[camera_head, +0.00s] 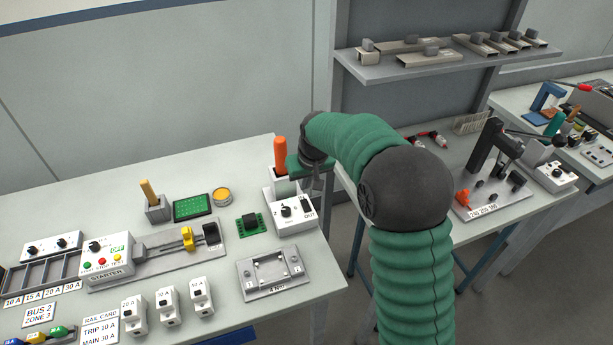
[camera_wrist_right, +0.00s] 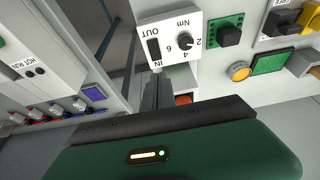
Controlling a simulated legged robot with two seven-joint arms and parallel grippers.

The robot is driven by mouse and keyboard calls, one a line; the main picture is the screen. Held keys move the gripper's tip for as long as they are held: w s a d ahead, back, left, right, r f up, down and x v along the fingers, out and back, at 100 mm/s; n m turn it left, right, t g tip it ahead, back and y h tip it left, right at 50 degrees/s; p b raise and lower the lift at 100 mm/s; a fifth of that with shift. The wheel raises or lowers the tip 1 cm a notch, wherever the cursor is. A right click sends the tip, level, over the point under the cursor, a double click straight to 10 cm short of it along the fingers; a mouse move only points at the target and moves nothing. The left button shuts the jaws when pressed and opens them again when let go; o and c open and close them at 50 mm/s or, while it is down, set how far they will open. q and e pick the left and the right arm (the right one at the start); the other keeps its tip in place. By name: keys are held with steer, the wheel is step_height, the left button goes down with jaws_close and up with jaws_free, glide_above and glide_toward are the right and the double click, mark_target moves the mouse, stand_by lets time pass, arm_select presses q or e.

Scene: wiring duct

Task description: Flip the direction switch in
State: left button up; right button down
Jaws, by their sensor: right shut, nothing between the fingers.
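A white torque box (camera_head: 293,212) stands at the right edge of the left bench, with a knob and an OUT label. In the right wrist view the same box (camera_wrist_right: 180,32) shows its black direction switch (camera_wrist_right: 154,48) between the words OUT and IN, beside a dial marked Nm. My right gripper (camera_head: 313,188) is at the box's right rear side. In the wrist view its fingers (camera_wrist_right: 156,82) are shut and empty, with the tips close to the IN end of the switch. I cannot tell whether they touch it. My left gripper is not in view.
An orange-handled driver (camera_head: 281,155) stands in a holder behind the box. A gap separates this bench from the right-hand bench (camera_head: 505,205).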

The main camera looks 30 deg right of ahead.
mark_target(303, 201)
steer(key=x, duration=0.7)
steer(key=shift+s+f, duration=0.25)
steer(key=shift+s, duration=0.05)
steer(key=shift+a, duration=0.1)
steer(key=shift+p, duration=0.7)
steer(key=shift+w+f, duration=0.1)
steer(key=shift+f, duration=0.05)
steer(key=shift+s+a+r, duration=0.15)
steer(key=shift+s+r, duration=0.1)
steer(key=shift+s, duration=0.55)
